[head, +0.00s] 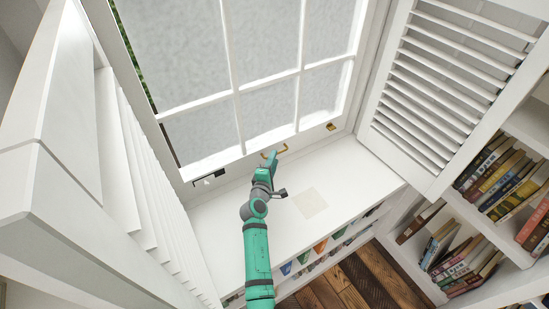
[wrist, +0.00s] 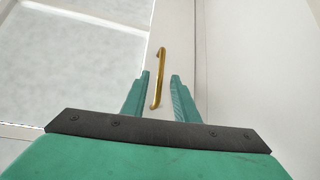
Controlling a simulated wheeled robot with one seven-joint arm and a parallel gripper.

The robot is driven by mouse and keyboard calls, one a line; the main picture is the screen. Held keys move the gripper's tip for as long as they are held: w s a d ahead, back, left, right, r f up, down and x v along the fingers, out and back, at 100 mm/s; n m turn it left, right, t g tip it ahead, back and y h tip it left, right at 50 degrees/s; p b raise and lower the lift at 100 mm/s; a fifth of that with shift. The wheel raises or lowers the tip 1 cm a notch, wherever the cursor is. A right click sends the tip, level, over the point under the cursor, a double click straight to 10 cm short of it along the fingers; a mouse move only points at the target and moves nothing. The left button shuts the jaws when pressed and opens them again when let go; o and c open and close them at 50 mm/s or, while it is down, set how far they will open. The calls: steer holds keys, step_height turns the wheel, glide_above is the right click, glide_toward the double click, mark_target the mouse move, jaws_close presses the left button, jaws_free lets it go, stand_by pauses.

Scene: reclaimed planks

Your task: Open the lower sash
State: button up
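The white lower sash (head: 243,151), with several frosted panes, fills the top middle of the head view. A brass pull handle (head: 283,149) is on its bottom rail; it also shows in the wrist view (wrist: 158,78). My gripper (head: 270,158) is at the rail, close to the handle. In the wrist view its two green fingers (wrist: 160,78) are apart, one on each side of the handle's line, with visible gaps to the bar. Nothing is held. I cannot tell how deep the handle lies between the fingers.
A small brass fitting (head: 331,127) and a dark fitting (head: 208,178) sit along the window's bottom. A white sill (head: 345,180) carries a pale square (head: 310,203). Louvred shutters stand left (head: 150,175) and right (head: 440,85). Bookshelves (head: 500,225) are at right.

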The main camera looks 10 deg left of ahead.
steer(key=shift+w+f, duration=0.2)
steer(key=shift+w, duration=0.85)
jaws_close()
stand_by(0.7)
